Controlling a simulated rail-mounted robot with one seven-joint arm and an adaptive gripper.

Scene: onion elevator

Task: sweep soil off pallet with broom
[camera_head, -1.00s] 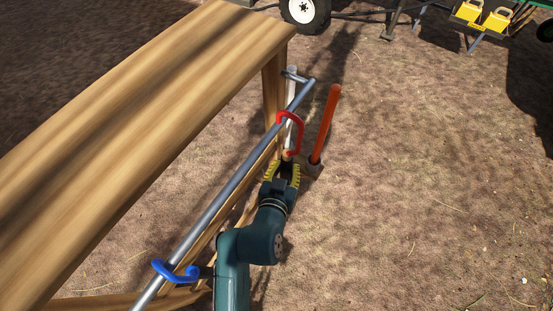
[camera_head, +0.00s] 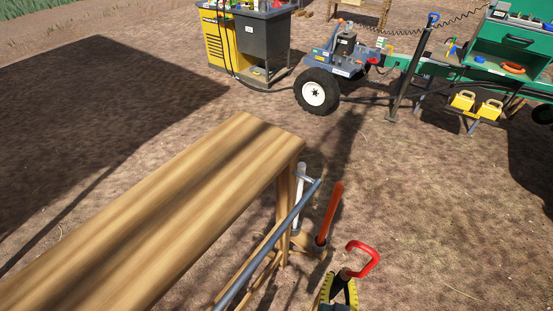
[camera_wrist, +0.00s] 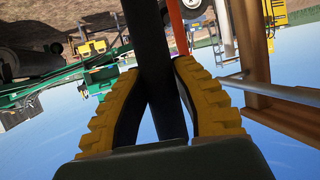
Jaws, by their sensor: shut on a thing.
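My gripper (camera_head: 338,292), with yellow-edged fingers, is at the bottom of the head view. It is shut on a tool with a dark shaft, whose red hooked end (camera_head: 365,258) shows above the fingers. In the wrist view the dark shaft (camera_wrist: 155,50) runs between the two yellow fingers (camera_wrist: 160,105). The tool's other end is hidden, so I cannot tell whether it is the broom. The tool is off the grey rail (camera_head: 270,240), to its right. I cannot make out a pallet or soil on one.
A wooden table (camera_head: 170,215) fills the lower left. An orange handle (camera_head: 331,212) and a white handle (camera_head: 299,190) stand at its right end. A wheeled machine (camera_head: 340,60), a yellow cabinet (camera_head: 218,40) and a green trailer (camera_head: 510,45) stand behind. Ground at right is clear.

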